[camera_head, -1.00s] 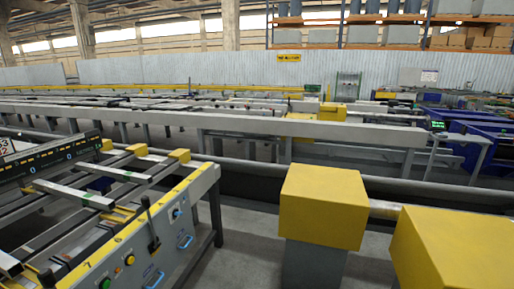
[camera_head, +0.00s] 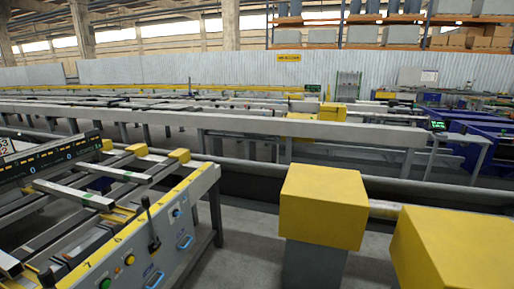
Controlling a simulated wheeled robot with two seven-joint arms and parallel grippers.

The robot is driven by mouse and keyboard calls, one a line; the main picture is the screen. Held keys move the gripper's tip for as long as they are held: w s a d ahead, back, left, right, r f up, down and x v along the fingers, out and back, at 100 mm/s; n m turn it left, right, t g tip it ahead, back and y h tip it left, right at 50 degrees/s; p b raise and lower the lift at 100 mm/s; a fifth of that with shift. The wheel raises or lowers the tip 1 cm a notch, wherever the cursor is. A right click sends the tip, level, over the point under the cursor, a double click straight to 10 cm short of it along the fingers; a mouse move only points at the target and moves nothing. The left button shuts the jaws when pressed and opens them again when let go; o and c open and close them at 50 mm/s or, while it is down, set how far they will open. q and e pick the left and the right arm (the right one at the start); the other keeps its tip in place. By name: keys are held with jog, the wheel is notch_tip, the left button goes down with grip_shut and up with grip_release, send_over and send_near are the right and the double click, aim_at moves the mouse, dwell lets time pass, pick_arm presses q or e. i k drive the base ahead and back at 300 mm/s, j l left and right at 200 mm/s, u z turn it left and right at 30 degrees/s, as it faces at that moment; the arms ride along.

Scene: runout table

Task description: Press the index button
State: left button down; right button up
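A grey control panel with a yellow top edge stands at the lower left, on the end of the runout table (camera_head: 205,182). On its face are a green button (camera_head: 104,284), a yellow button (camera_head: 129,259), a black lever (camera_head: 152,228) and a small blue switch (camera_head: 177,212). Blue handles (camera_head: 185,241) sit lower on the panel. The button labels are too small to read, so I cannot tell which one is the index button. Neither of my grippers shows in the head view.
Two yellow box-shaped covers on grey posts, a nearer one (camera_head: 455,250) and another (camera_head: 322,205), stand at the lower right. A long grey rail (camera_head: 290,128) crosses behind. Bare floor (camera_head: 245,235) shows between the panel and the covers.

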aim_at(131, 260)
jog(key=u, duration=1.55)
